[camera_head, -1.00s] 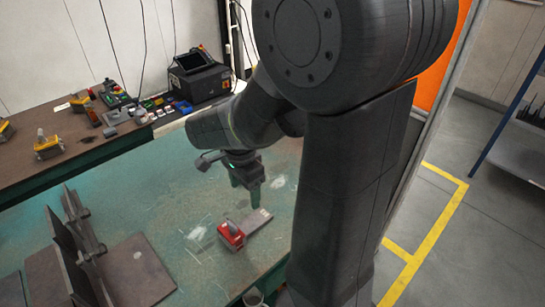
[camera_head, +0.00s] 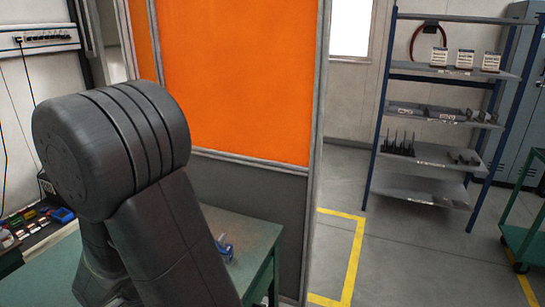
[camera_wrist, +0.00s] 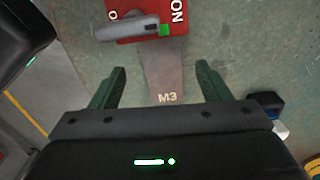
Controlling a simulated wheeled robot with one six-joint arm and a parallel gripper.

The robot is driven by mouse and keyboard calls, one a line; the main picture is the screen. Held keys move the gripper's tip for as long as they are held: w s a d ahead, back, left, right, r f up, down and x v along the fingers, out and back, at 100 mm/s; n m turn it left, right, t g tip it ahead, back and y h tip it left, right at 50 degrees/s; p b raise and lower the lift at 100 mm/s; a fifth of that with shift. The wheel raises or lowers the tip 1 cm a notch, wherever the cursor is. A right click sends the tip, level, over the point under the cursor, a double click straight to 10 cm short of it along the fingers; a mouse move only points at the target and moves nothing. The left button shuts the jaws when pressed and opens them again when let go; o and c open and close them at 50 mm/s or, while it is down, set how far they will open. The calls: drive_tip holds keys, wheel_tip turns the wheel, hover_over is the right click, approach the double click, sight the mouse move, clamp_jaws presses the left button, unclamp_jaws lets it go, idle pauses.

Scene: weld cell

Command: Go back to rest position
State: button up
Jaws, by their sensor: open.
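My gripper (camera_wrist: 160,88) shows in the wrist view with its two green fingers spread apart and nothing between them. It is over the green table top (camera_wrist: 235,55). A red block with a grey lever (camera_wrist: 140,26) lies just beyond the fingertips, at the top of the picture. A grey plate marked M3 (camera_wrist: 165,75) lies on the table below the gap between the fingers. In the head view my arm fills the left side and the gripper is hidden behind it. A part of the table (camera_head: 255,240) shows beside the arm.
An orange panel (camera_head: 235,75) stands behind the table. A shelf rack with blue posts (camera_head: 430,132) stands at the right, with a green cart (camera_head: 530,245) near it. Yellow lines (camera_head: 357,255) mark clear floor. A blue item (camera_head: 225,248) lies on the table.

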wheel_tip(320, 180, down, 4)
drive_tip(key=shift+r, duration=0.1)
drive_tip(key=shift+w+d, duration=0.15)
drive_tip(key=shift+w, duration=0.1)
drive_tip(key=shift+s+a+r, duration=0.2)
drive_tip(key=shift+s+r, duration=0.05)
drive_tip(key=shift+r, duration=0.2)
wheel_tip(320, 180, up, 13)
drive_tip(key=p, duration=0.1)
wheel_tip(320, 180, down, 13)
drive_tip(key=shift+d+f+b, duration=0.1)
drive_tip(key=shift+f+b, duration=0.1)
drive_tip(key=shift+b, duration=0.45)
drive_tip(key=w, duration=0.2)
drive_tip(key=w+d, duration=0.2)
drive_tip(key=w, duration=0.1)
drive_tip(key=shift+w+d+f+p, duration=0.2)
drive_tip(key=shift+w+f+p, duration=0.1)
drive_tip(key=shift+p, duration=0.1)
drive_tip(key=shift+w+d, duration=0.25)
drive_tip(key=shift+w, duration=0.45)
drive_tip(key=shift+r, duration=0.1)
